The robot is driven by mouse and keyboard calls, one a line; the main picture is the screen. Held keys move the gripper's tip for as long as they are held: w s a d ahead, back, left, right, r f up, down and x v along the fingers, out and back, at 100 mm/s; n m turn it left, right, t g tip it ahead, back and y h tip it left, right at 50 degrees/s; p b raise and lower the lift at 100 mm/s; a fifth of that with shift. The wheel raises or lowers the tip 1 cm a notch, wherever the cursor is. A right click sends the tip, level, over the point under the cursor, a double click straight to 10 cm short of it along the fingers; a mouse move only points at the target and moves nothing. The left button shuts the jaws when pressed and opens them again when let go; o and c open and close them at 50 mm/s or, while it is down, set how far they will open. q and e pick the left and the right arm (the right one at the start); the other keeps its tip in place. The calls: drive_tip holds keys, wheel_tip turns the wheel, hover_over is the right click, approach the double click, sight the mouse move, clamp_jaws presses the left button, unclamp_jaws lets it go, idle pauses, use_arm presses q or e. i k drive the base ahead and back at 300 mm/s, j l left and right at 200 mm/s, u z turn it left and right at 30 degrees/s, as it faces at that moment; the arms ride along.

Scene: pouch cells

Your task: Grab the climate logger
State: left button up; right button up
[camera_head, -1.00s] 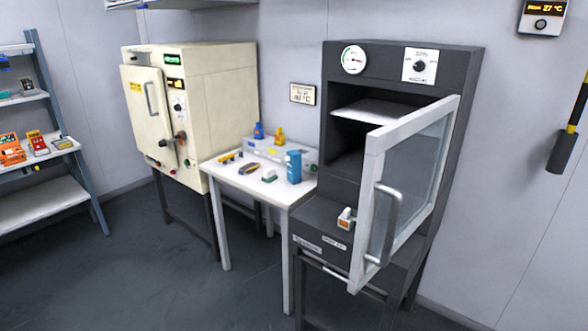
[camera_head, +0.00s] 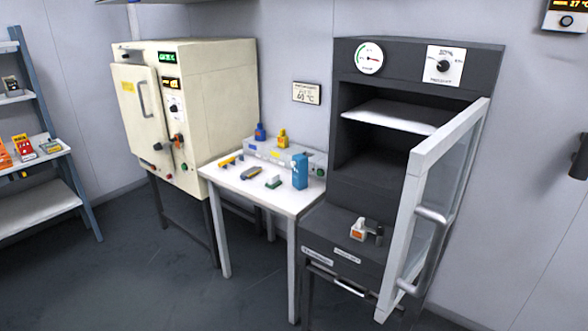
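I cannot tell for sure which thing is the climate logger. A second, dark display unit (camera_head: 566,16) with an orange readout is on the right wall, partly cut off by the picture's top edge. A small green and white item (camera_head: 273,182) lies on the table, too small to make out. Neither of my grippers is in view.
The cream oven (camera_head: 215,110), its door apparently shut, stands left of the table. The dark oven (camera_head: 345,190) stands right, its glass door (camera_head: 412,230) swung open toward me. A blue carton (camera_head: 300,171) stands on the table. A shelf (camera_head: 45,205) is far left. The floor in front is clear.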

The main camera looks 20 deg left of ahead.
sight(300, 172)
drive_tip(key=i+j, duration=0.2)
drive_tip(key=j, duration=0.2)
drive_tip(key=i+j, duration=0.2)
drive_tip(key=j, duration=0.15)
drive_tip(key=i+j, duration=0.15)
drive_tip(key=j, duration=0.25)
drive_tip(key=i+j, duration=0.2)
drive_tip(key=j, duration=0.2)
drive_tip(key=i+j, duration=0.2)
drive_tip(key=j, duration=0.15)
drive_tip(key=i+j, duration=0.2)
drive_tip(key=j, duration=0.2)
drive_tip(key=i+j, duration=0.15)
drive_tip(key=j, duration=0.2)
